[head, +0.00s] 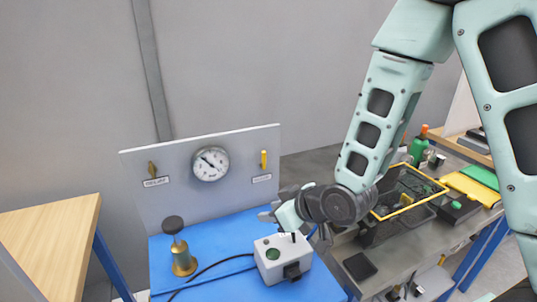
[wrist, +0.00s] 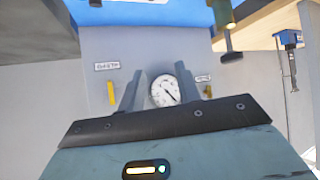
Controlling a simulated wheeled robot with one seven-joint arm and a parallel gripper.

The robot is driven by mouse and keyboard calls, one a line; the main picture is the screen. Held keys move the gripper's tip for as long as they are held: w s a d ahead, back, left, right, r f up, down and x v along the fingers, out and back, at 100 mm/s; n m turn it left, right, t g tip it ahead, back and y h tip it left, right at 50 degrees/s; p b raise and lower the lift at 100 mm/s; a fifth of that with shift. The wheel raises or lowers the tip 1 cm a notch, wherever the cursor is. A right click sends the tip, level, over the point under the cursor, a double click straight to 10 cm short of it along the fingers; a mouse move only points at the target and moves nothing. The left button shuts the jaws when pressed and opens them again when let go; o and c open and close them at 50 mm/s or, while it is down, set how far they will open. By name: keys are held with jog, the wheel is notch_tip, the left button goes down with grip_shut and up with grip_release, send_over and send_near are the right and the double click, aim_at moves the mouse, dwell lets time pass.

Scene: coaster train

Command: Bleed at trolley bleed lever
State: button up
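A grey upright panel (head: 225,200) stands on the blue trolley top (head: 225,232). It carries a round white gauge (head: 210,164), a brass lever (head: 152,169) at left and a yellow lever (head: 263,160) at right, each with a small label too blurred to read surely. I cannot tell which one is the bleed lever. My gripper (head: 268,214) is in front of the panel's lower right, below the yellow lever and apart from it. In the wrist view, which looks upside down, my gripper (wrist: 171,92) is open and empty; the gauge (wrist: 164,91) shows between its fingers and the yellow lever (wrist: 110,94) is left of them.
A white box (head: 282,257) with a green round button and a brass piece with a black knob (head: 178,246) stand on the trolley, with black cable between. A grey bench at right holds a yellow-rimmed tray (head: 420,204) and tools. A wooden table (head: 50,240) is at left.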

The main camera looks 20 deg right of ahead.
jog(key=w+d+m+t, duration=0.2)
jog(key=w+d+t, duration=0.2)
jog(key=d, duration=0.2)
jog(key=m+t, duration=0.1)
jog(key=t, duration=0.3)
send_near(265, 154)
jog(key=p+x, duration=0.5)
jog(key=x, duration=0.1)
jog(key=shift+w+a+r, duration=0.1)
jog(key=shift+w+r, duration=0.05)
jog(key=shift+w, duration=0.2)
jog(key=shift+x, duration=0.8)
jog(key=shift+c, duration=0.3)
grip_shut()
